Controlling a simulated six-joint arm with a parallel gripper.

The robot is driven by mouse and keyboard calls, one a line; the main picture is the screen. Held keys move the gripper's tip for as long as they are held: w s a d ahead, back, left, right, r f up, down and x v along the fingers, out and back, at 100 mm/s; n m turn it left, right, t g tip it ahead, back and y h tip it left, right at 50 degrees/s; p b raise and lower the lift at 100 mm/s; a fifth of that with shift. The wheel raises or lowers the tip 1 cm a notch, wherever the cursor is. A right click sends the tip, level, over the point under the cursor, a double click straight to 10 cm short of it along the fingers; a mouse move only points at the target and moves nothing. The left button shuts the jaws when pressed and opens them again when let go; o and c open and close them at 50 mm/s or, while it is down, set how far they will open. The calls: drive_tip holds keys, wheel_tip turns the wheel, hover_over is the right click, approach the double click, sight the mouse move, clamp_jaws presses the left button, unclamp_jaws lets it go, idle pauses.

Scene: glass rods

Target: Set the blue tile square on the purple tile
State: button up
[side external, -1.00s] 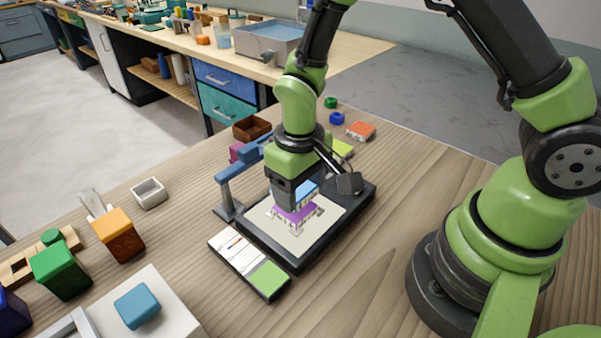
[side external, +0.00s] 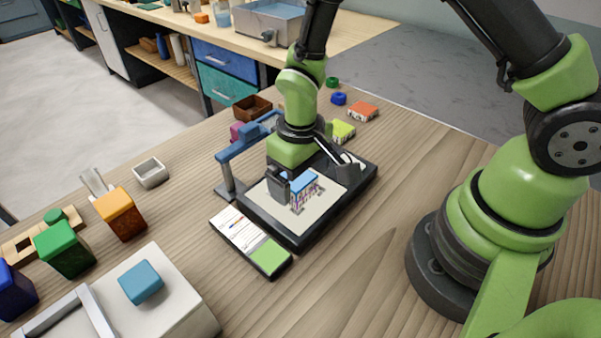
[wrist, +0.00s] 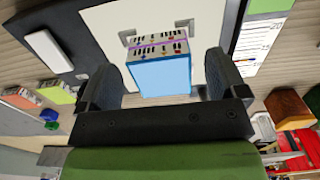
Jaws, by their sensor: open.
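The blue tile (side external: 304,181) sits on top of the purple tile, on the pale pad (side external: 325,208) of a black stand. In the wrist view the blue tile's top (wrist: 160,77) faces me, and the purple tile (wrist: 152,44) shows as a thin band between patterned side faces. The visible edges of the two look roughly lined up; the far sides are hidden. My gripper (side external: 279,186) is open, low beside the stack. In the wrist view its fingers (wrist: 161,86) stand on either side of the blue tile, with gaps.
A blue bracket (side external: 235,157) rises at the stand's left edge. A card with a green patch (side external: 268,253) lies in front. Lime (side external: 343,131) and orange (side external: 363,111) tiles lie behind. A white box carrying a teal tile (side external: 140,282) stands front left. Bare wood is to the right.

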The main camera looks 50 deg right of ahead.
drive_tip(key=s+d+r+m+t+y, duration=0.1)
drive_tip(key=s+d+r+t, duration=0.15)
drive_tip(key=r, duration=0.85)
drive_tip(key=s+d+r+m+t, duration=0.1)
drive_tip(key=s+r, duration=0.2)
drive_tip(key=r, duration=0.8)
drive_tip(key=s+r+m+t+y, duration=0.1)
drive_tip(key=s+r+m+t, duration=0.1)
drive_tip(key=s, duration=0.5)
drive_tip(key=shift+s+d+r+t, duration=0.3)
drive_tip(key=shift+d+r+t, duration=0.1)
drive_tip(key=shift+r+t, duration=0.45)
